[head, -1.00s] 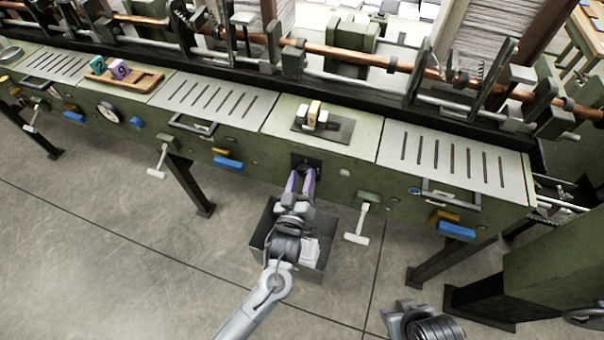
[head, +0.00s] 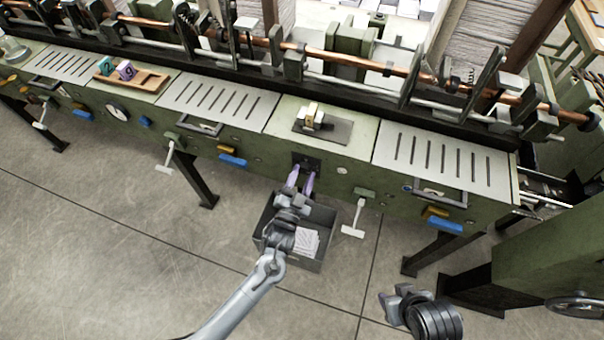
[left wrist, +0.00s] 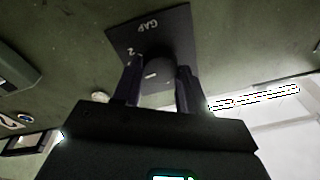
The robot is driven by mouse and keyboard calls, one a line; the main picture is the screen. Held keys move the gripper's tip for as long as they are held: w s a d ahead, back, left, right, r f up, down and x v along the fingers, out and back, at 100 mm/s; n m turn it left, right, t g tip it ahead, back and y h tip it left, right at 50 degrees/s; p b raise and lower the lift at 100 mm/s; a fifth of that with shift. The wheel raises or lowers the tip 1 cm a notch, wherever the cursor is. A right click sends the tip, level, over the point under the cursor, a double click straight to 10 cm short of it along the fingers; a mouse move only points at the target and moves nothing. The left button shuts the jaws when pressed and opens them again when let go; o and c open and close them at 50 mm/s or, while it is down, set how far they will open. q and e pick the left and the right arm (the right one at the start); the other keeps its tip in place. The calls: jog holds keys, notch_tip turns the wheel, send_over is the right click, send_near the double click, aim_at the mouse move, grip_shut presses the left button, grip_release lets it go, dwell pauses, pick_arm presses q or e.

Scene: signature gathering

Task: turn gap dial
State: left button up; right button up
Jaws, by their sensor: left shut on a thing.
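The gap dial (left wrist: 157,70) is a dark round knob on a black square plate (left wrist: 178,28) marked "GAP", with a "2" beside the knob. The plate sits on the front of the green machine and also shows in the head view (head: 313,163). My left gripper (head: 300,178) reaches up to it, and its purple fingers stand on either side of the knob, shut on it. The fingers hide the knob in the head view, and its exact setting is hard to read. My right gripper (head: 392,305) hangs at the lower right, away from the machine; its finger opening is unclear.
A grey bin (head: 322,218) with papers stands below the dial, under my left wrist. A white T-handle (head: 354,222) hangs to the right of the dial. A blue handle (head: 444,226) sits farther right. The floor in front is clear.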

pick_arm(q)
jog(key=shift+r+m+p, duration=0.1)
jog(key=shift+m+p, duration=0.25)
jog(key=shift+m, duration=0.85)
jog(key=shift+m+h, duration=0.3)
jog(key=shift+m, duration=0.3)
jog(key=o, duration=1.1)
jog(key=shift+c, duration=0.2)
jog(key=shift+s+a, duration=0.1)
